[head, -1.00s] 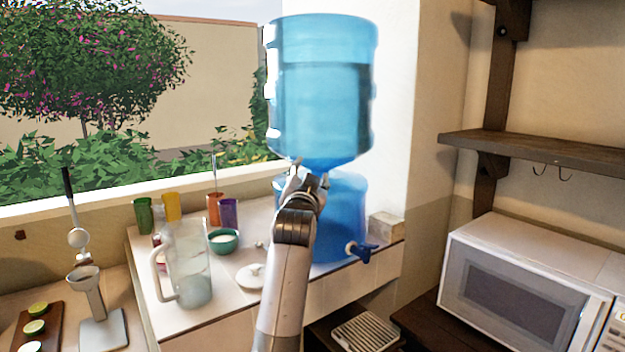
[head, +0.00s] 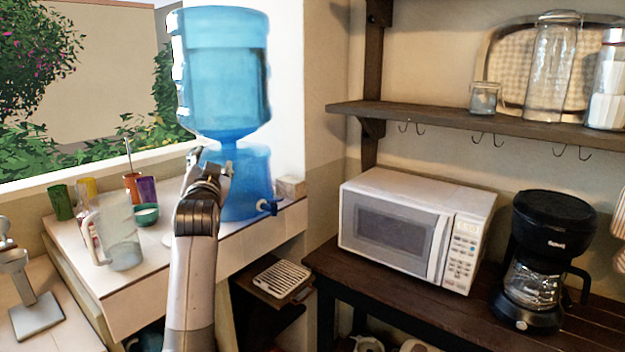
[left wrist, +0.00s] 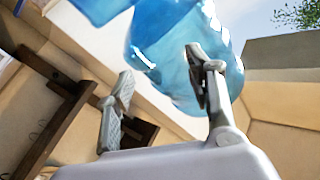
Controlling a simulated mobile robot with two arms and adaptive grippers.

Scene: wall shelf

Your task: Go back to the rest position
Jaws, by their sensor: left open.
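My left gripper (head: 211,163) is raised in front of the blue water dispenser (head: 238,205) in the head view, with its arm coming up from the bottom. In the left wrist view the two fingers of my left gripper (left wrist: 160,95) stand apart with nothing between them. The big blue water bottle (left wrist: 185,50) shows behind the fingers there; I cannot tell the exact gap. My right gripper is not in view.
A glass pitcher (head: 118,235), several coloured cups and a green bowl (head: 146,214) stand on the counter at left. A white microwave (head: 415,228) and a black coffee maker (head: 545,255) stand on the dark table. A wooden shelf (head: 420,117) hangs above, with hooks underneath.

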